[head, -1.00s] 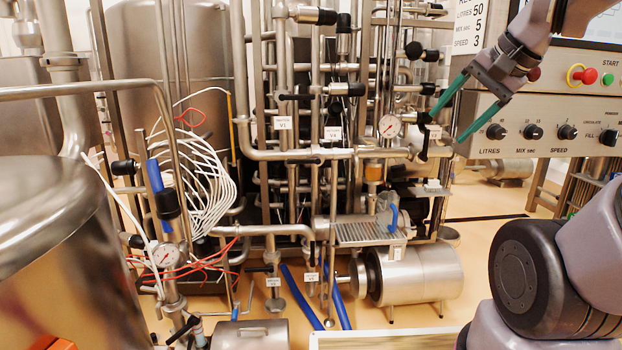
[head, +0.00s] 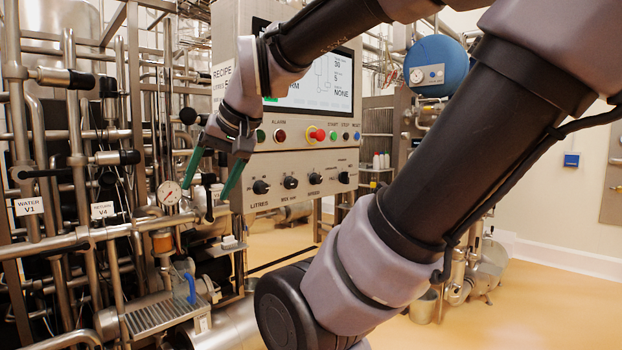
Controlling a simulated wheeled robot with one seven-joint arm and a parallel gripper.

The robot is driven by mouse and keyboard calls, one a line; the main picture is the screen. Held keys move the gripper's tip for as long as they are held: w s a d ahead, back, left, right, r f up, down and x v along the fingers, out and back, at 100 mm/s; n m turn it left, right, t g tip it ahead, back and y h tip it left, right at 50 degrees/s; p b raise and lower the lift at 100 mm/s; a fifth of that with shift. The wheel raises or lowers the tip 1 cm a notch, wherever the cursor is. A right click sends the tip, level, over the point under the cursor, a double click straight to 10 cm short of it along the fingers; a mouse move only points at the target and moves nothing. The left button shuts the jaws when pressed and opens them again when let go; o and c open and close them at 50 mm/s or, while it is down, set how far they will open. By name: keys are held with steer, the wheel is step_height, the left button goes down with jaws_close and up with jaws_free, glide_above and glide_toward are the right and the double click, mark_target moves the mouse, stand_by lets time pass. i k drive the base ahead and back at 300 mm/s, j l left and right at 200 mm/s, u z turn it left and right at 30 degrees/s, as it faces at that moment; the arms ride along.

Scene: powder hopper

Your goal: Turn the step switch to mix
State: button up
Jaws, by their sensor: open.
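The grey control panel (head: 300,160) has a row of black knobs along its lower face. The rightmost knob, the step switch (head: 344,177), has small print around it; its set position is too small to read. To its left are the speed knob (head: 315,178), the mix seconds knob (head: 290,182) and the litres knob (head: 261,187). My gripper (head: 207,188) is open and empty, its two green fingers pointing down and spread apart. It appears at the panel's left edge, left of the litres knob and well away from the step switch.
Above the knobs are an alarm button (head: 281,135), a red emergency stop (head: 317,134) and a screen (head: 315,85) partly hidden by my arm. Pipes and valves crowd the left, with a pressure gauge (head: 169,193) near my gripper. Open floor (head: 540,290) lies at the right.

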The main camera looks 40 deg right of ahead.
mark_target(343, 176)
steer(key=z, duration=1.5)
steer(key=i+j+u, duration=0.2)
steer(key=i+u, duration=0.2)
steer(key=i, duration=0.25)
